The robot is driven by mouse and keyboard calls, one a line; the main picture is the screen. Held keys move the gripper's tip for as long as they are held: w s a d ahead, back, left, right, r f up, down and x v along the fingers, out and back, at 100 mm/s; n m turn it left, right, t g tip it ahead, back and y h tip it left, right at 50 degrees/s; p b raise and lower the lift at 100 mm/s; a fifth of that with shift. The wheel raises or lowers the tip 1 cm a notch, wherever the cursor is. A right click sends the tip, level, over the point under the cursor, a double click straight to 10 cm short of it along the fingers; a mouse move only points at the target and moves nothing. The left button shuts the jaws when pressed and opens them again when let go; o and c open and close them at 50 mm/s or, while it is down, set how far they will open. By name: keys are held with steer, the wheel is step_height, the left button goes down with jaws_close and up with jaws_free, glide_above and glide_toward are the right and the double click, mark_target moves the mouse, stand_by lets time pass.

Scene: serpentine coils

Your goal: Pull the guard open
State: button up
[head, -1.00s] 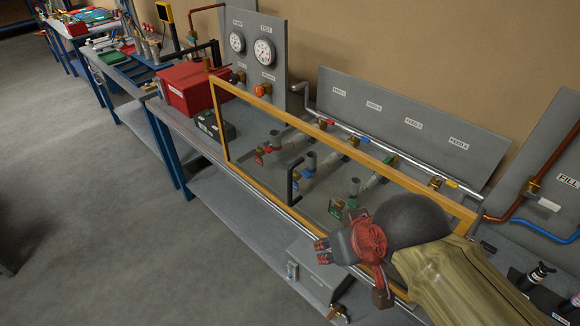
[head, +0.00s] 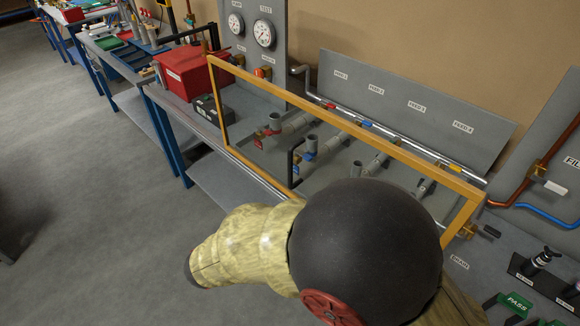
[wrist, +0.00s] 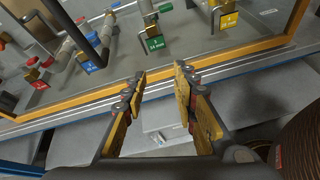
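The guard (head: 218,100) is a clear panel in an orange frame, standing upright over the bench in front of the valves. Its lower rail (wrist: 70,103) crosses the wrist view. A black bar handle (head: 291,165) is on the panel's front, left of my arm in the head view. A dark bar at the wrist view's upper left (wrist: 68,22) looks like this handle. My gripper (wrist: 160,76) is open and empty, its fingertips near the lower rail and to the right of that bar. In the head view my arm hides the gripper and part of the guard.
Behind the panel are pipes and valves with coloured tags, such as a red one (head: 262,137). A red box (head: 186,72) and gauges (head: 236,24) stand at the back left. Bottles (head: 545,259) stand at the right. Open floor lies left of the bench.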

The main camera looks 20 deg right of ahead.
mark_target(289, 167)
steer(key=w+a+r+n+t+h, duration=0.25)
steer(key=w+r+n+t, duration=0.25)
steer(key=w+r, duration=0.35)
steer(key=shift+y, duration=0.25)
steer(key=x, duration=0.2)
steer(key=b+x, duration=0.1)
steer(key=x, duration=0.3)
steer(key=shift+w+d+r, duration=0.15)
steer(key=shift+d+r, duration=0.2)
steer(key=shift+c, duration=0.4)
jaws_close()
